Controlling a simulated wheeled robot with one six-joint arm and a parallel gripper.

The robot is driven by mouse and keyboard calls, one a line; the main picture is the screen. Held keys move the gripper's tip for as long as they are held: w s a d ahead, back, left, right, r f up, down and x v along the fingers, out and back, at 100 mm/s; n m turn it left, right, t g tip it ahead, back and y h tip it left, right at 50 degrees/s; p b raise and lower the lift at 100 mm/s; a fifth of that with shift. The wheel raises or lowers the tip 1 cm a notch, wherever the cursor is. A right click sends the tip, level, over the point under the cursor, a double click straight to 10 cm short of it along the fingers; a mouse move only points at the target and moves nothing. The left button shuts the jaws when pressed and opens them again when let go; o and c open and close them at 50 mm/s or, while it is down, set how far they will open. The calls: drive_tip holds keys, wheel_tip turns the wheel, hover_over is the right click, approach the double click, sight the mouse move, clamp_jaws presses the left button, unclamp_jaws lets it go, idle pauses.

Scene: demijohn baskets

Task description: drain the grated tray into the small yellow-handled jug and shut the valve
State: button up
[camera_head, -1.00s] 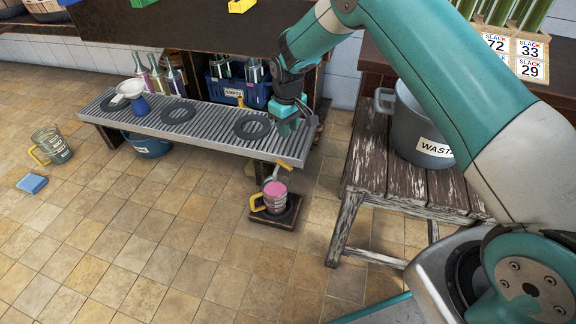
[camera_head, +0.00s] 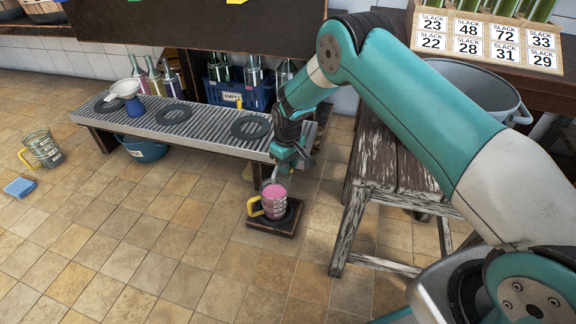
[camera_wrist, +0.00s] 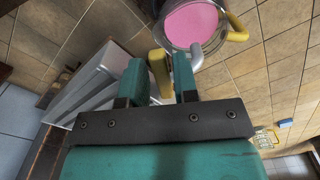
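The grated tray (camera_head: 195,128) is a long grey slatted bench top with dark rings on it. The small jug (camera_head: 272,205) with a yellow handle stands upright on a low dark stand below the tray's right end. It holds pink liquid, also seen in the wrist view (camera_wrist: 193,25), where a grey spout (camera_wrist: 196,56) reaches over its rim. My gripper (camera_head: 290,160) is at the tray's right end, just above the jug. Whether liquid is flowing cannot be told.
A larger yellow-handled jug (camera_head: 42,149) and a blue sponge (camera_head: 20,187) are on the floor at left. A blue basin (camera_head: 144,149) sits under the tray. A worn wooden table (camera_head: 372,155) with a big grey pot (camera_head: 470,82) stands close on the right. The front floor is clear.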

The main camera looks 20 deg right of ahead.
clamp_jaws()
drive_tip(key=shift+w+d+r+n+p, duration=0.1)
drive_tip(key=shift+d+r+n+p, duration=0.1)
drive_tip(key=shift+n+p, duration=0.3)
drive_tip(key=shift+f, duration=0.15)
unclamp_jaws()
